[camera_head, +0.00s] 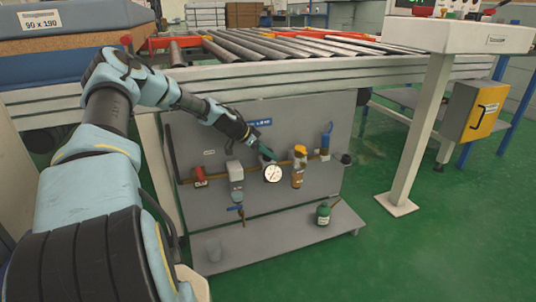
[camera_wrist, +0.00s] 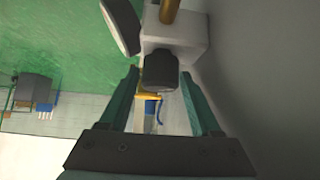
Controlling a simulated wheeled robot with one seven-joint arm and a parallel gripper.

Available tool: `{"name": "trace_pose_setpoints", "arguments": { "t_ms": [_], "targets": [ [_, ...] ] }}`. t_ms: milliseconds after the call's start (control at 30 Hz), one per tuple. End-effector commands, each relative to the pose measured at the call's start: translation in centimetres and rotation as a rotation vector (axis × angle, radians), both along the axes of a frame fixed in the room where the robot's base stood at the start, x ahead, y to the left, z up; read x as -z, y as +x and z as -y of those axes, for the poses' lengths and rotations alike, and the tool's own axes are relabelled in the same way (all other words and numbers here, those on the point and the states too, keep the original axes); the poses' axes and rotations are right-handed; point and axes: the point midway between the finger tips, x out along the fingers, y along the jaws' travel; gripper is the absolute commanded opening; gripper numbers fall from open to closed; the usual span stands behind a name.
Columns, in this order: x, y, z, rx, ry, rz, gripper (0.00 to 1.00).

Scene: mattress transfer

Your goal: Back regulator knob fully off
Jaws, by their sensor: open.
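The regulator knob (camera_wrist: 160,72) is a dark, short cylinder on a light grey regulator body (camera_wrist: 188,42) in the wrist view. My gripper (camera_wrist: 160,80) is open, with one teal finger on each side of the knob. Whether a finger touches it I cannot tell. A round gauge (camera_wrist: 119,24) sits beside the body. In the head view my gripper (camera_head: 265,152) is at the grey panel (camera_head: 310,115), just above the white-faced gauge (camera_head: 272,173). There the knob is hidden or too small to make out.
On the panel, a red valve (camera_head: 199,176) and a filter unit (camera_head: 236,172) are left of the gauge. An amber-and-yellow unit (camera_head: 299,165) and a blue-handled valve (camera_head: 326,140) are to its right. A green bottle (camera_head: 323,213) stands on the shelf (camera_head: 280,245). The roller conveyor (camera_head: 260,45) is above.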

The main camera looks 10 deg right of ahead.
Motion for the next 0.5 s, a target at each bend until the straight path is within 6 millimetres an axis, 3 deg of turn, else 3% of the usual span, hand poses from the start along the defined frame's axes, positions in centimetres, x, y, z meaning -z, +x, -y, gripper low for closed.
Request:
{"name": "trace_pose_setpoints", "arguments": {
  "t_ms": [267, 500],
  "targets": [
    [0.0, 0.01, 0.04, -0.001, 0.0, -0.001, 0.63],
    [0.0, 0.01, 0.04, -0.001, 0.0, -0.001, 0.36]
  ]
}}
